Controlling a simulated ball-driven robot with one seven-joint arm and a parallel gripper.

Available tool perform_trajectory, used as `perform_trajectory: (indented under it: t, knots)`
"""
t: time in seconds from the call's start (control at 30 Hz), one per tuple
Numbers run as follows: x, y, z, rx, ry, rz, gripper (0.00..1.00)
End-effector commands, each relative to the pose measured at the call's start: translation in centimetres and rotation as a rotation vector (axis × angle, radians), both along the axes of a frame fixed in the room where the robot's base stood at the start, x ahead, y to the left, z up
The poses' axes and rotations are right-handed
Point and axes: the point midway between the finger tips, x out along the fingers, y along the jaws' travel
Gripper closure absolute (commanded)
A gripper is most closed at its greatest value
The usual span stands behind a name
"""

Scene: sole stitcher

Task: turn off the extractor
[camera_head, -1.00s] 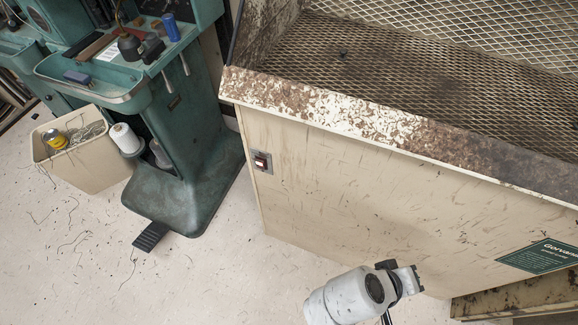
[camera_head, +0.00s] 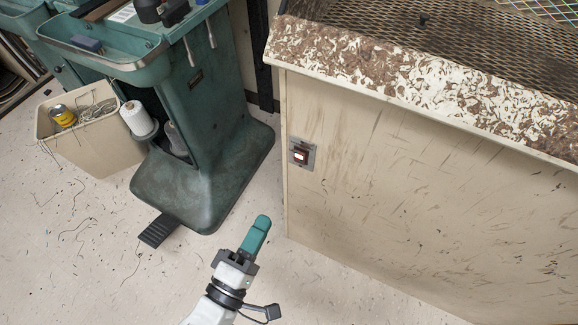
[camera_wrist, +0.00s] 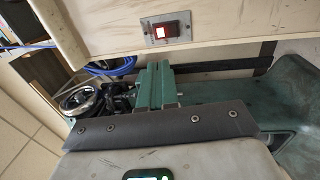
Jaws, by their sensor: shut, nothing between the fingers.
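The extractor (camera_head: 420,190) is a beige cabinet with a dirty, worn rim and a mesh top, on the right of the head view. Its switch (camera_head: 301,154) is a red rocker with a pale bright patch, set in a grey metal plate near the panel's left edge. The switch also shows at the top of the wrist view (camera_wrist: 167,30). My gripper (camera_head: 262,222) has teal fingers, shut and empty. It is below and left of the switch in the head view, apart from it. The wrist view shows the fingers (camera_wrist: 155,85) below the switch.
A green machine stand (camera_head: 205,130) with a foot pedal (camera_head: 158,231) stands left of the extractor. A beige bin (camera_head: 92,145) holds thread and a yellow tin. White spools sit in the stand. The floor (camera_head: 90,270) in front is open, with thread scraps.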

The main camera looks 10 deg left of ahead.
Motion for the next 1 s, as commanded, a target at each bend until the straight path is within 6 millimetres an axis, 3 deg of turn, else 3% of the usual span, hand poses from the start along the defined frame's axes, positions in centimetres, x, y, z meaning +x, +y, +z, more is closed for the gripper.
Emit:
perform_trajectory:
  t: [0.2, 0.37, 0.8, 1.0]
  knots:
    - [0.3, -0.2, 0.0, 0.001, 0.001, -0.003, 1.00]
    - [1.9, -0.8, 0.2, 0.002, 0.001, -0.006, 1.00]
    - [9.8, -3.7, 1.2, 0.003, 0.001, -0.006, 1.00]
    - [12.2, -4.5, 1.5, 0.002, 0.001, -0.004, 1.00]
